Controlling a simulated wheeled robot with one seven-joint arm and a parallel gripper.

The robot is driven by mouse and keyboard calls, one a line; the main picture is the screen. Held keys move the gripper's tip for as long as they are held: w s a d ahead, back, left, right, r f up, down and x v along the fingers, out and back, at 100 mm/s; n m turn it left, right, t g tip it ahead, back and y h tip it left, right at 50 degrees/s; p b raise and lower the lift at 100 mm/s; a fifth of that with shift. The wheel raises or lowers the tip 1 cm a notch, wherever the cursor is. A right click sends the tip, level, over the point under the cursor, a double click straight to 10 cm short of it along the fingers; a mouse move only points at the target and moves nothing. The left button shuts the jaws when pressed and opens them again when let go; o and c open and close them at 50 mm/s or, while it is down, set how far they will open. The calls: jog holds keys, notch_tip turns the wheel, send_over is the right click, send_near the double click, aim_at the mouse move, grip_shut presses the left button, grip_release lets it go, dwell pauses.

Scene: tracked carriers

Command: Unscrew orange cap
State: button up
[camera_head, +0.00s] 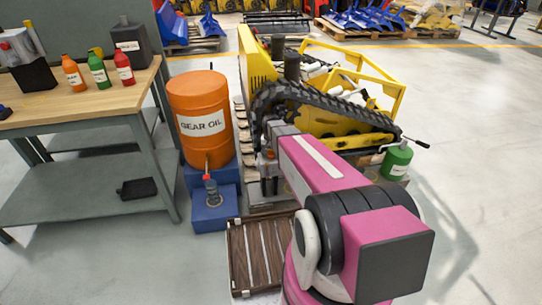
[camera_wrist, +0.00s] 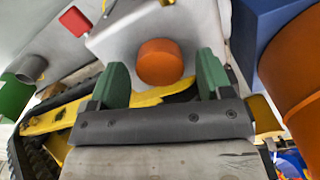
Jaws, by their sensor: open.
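The orange cap (camera_wrist: 160,64) is round and shows in the wrist view, in front of a pale grey surface. My gripper (camera_wrist: 164,70) has two green fingers spread wide, one on each side of the cap in the picture. Clear gaps show between the cap and both fingers, so it is not gripped. I cannot tell how far the cap lies beyond the fingertips. In the head view my pink and black arm reaches toward the yellow tracked carrier (camera_head: 365,135); the gripper and cap cannot be made out there.
The orange gear oil drum (camera_head: 200,112) stands on a blue stand (camera_head: 212,212) left of the carrier. A green can (camera_head: 396,163) stands at the carrier's right. A workbench (camera_head: 70,112) with bottles is at left. Open floor (camera_head: 480,150) lies at right.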

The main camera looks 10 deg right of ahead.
jog(key=m, duration=0.7)
jog(key=shift+m, duration=0.3)
jog(key=m, duration=0.7)
jog(key=c, duration=0.8)
jog(key=n, duration=0.7)
jog(key=shift+c, duration=0.2)
jog(key=shift+n, duration=1.4)
